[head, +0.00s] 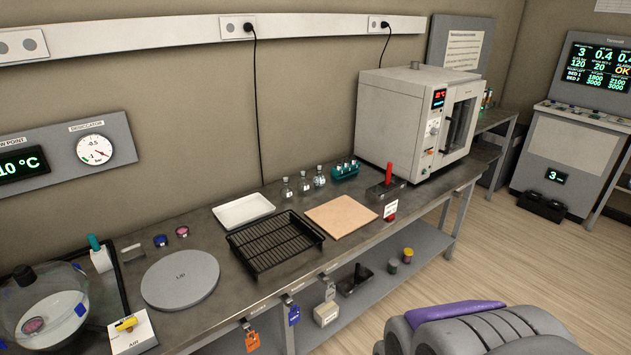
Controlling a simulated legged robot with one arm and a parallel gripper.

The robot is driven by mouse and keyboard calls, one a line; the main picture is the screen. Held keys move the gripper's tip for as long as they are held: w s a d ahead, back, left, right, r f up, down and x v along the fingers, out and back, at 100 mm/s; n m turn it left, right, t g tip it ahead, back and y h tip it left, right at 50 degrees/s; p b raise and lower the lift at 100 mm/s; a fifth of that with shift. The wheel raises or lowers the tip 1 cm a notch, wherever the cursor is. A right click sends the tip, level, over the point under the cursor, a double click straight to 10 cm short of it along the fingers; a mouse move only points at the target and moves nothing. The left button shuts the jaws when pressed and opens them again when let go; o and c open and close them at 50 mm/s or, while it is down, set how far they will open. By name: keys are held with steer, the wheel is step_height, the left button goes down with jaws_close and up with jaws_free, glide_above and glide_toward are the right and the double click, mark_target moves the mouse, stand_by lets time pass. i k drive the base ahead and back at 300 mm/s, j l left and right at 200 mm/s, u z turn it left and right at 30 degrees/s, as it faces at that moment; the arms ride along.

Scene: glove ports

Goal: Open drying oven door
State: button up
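The drying oven (395,118) is a white box at the right end of the bench, its front turned toward the right of the picture. Its door (466,124) has a dark window and looks shut. A dark vertical handle (449,134) runs along the door's near side. A control strip with a red display (439,97) is beside the door. My gripper is not in view; only a grey and purple part of my own body shows at the bottom right, apart from the oven.
The bench (335,262) holds a black wire rack (275,243), a tan board (341,216), a white tray (243,210), small flasks and a glass desiccator (42,305). A red-handled item (389,174) stands beside the oven. The floor (500,262) right of the bench is clear.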

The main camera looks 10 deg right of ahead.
mark_target(475, 89)
steer(key=i+l, duration=0.55)
steer(key=l, duration=0.25)
steer(key=i+l+z, duration=0.1)
steer(key=i+l, duration=0.45)
steer(key=l, duration=0.25)
steer(key=i+l, duration=0.6)
steer(key=l, duration=0.15)
steer(key=i+l+z, duration=0.1)
steer(key=i+l, duration=0.5)
steer(key=l, duration=0.15)
